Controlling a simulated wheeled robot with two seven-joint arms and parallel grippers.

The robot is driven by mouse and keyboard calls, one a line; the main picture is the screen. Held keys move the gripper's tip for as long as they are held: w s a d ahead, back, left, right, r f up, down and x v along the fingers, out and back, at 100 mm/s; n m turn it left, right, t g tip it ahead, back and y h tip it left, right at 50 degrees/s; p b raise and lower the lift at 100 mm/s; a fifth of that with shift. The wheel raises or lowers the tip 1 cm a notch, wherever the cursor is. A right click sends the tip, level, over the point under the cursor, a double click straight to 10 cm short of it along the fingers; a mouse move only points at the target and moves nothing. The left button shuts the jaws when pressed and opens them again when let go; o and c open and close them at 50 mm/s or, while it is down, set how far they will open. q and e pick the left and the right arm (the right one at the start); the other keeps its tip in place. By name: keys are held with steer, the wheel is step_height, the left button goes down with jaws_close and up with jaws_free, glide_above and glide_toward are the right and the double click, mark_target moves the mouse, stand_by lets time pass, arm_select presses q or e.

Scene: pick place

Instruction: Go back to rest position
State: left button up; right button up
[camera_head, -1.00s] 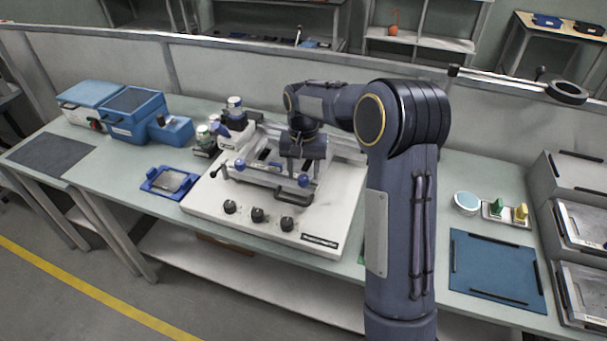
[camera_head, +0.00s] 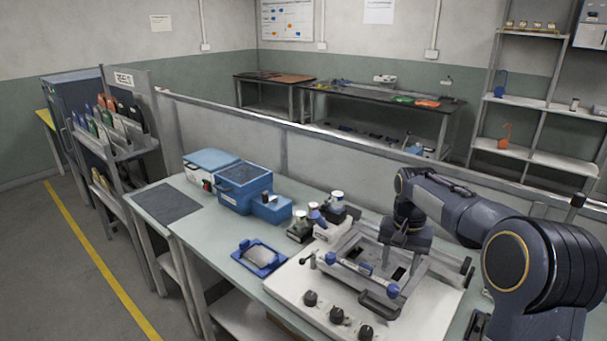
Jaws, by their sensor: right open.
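My right arm comes in from the right and bends down over the white-based machine (camera_head: 292,283). My right gripper (camera_head: 388,262) is low over the machine's metal frame, behind the blue-ended handle bar (camera_head: 362,272). It is open; its fingertips are small and partly hidden, and I cannot tell whether they touch the frame. No held object shows. My left gripper is not in view.
A blue tray (camera_head: 259,255), bottles (camera_head: 300,226) and blue boxes (camera_head: 243,187) stand left of the machine on the bench. A dark mat (camera_head: 173,203) lies at the bench's left end. A low partition (camera_head: 340,169) runs behind. Floor at left is clear.

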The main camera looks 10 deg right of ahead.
steer(key=s+a+r+n+t+y, duration=0.1)
steer(key=s+a+r+t, duration=0.15)
steer(key=s, duration=0.55)
steer(key=s+a+r+n+t+y, duration=0.1)
steer(key=s+a+r+n+y, duration=0.15)
steer(key=s, duration=0.55)
steer(key=s+a+f+n+t, duration=0.1)
steer(key=s+a+f, duration=0.1)
steer(key=s, duration=0.4)
steer(key=s+a+f+n+t, duration=0.1)
steer(key=s+a+f, duration=0.1)
steer(key=s+a, duration=0.2)
steer(key=shift+s+a+f, duration=0.25)
steer(key=shift+s+f, duration=0.05)
steer(key=shift+s, duration=1.35)
